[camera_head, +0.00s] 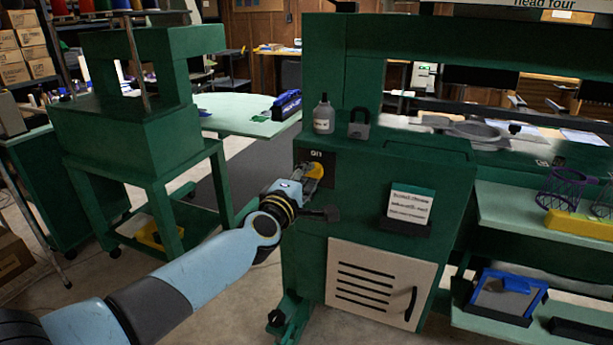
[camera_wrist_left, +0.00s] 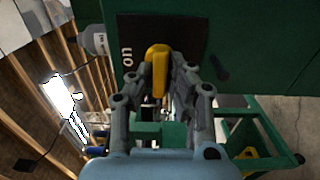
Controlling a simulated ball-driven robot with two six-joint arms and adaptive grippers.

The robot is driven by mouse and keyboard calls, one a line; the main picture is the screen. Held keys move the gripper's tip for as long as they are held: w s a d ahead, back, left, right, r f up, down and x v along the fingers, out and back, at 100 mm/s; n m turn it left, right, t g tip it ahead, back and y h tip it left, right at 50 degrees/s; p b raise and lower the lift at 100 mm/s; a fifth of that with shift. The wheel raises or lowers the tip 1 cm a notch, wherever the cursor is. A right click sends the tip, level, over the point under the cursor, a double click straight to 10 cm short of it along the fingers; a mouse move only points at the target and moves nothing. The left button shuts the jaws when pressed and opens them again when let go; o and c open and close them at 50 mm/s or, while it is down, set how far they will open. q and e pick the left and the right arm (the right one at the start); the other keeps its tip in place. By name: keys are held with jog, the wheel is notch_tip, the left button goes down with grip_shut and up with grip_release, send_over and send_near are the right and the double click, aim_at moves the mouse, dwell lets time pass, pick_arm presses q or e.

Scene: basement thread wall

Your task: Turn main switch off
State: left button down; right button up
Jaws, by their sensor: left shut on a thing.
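The main switch is a yellow handle (camera_head: 316,168) on a black plate marked "ON" (camera_head: 302,156), on the front of the green machine (camera_head: 345,185). The handle also shows in the left wrist view (camera_wrist_left: 157,68), standing out from the black plate (camera_wrist_left: 190,32). My left gripper (camera_head: 308,178) reaches the switch from the left and is shut on the yellow handle. In the left wrist view its two fingers (camera_wrist_left: 163,82) lie on either side of the handle, partly hiding its lower part. My right gripper is not in view.
A grey bottle (camera_head: 323,115) and a dark padlock (camera_head: 359,124) stand on the ledge above the switch. A sign (camera_head: 410,205) and a vented cream door (camera_head: 375,283) are to the right and below. A green stand (camera_head: 145,130) is on the left. Floor is clear between.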

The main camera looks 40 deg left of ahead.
pick_arm(q)
jog(key=shift+w+r, duration=0.1)
jog(key=shift+r, duration=0.1)
dwell(0.3)
jog(key=c, duration=1.4)
grip_release()
jog(key=shift+o, duration=0.6)
jog(key=shift+f, duration=0.15)
jog(key=shift+s+d+f, duration=0.1)
jog(key=shift+s, duration=0.4)
jog(key=v, duration=1.1)
